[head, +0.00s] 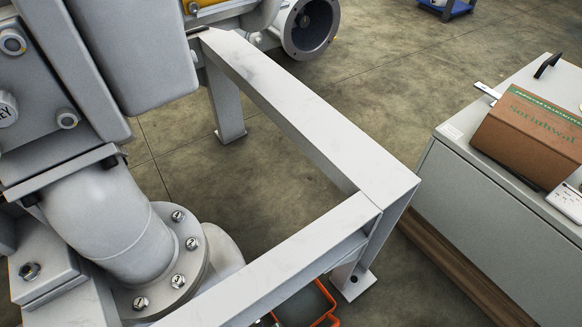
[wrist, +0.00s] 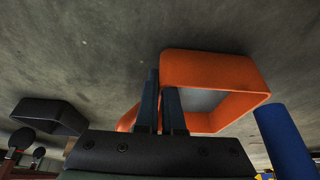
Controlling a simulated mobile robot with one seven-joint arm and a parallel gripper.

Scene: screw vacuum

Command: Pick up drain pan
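An orange, open-topped pan, which I take for the drain pan (wrist: 215,68), shows in the wrist view with a grey inside. In the head view, part of an orange-rimmed pan (head: 328,318) shows at the bottom edge, below the grey frame. My gripper (wrist: 162,82) is in the wrist view only. Its two dark fingers stand close together in front of the pan's left side, with a narrow gap. Orange shows on both sides of them. Whether the pan's wall is between the fingers is unclear.
A grey steel frame (head: 290,105) stands over the floor, beside flanged pipework (head: 110,220). A cabinet (head: 470,215) with a brown box (head: 528,135) is at the right. In the wrist view, a dark block-like object (wrist: 50,114) and a blue cylinder (wrist: 285,145) flank the pan.

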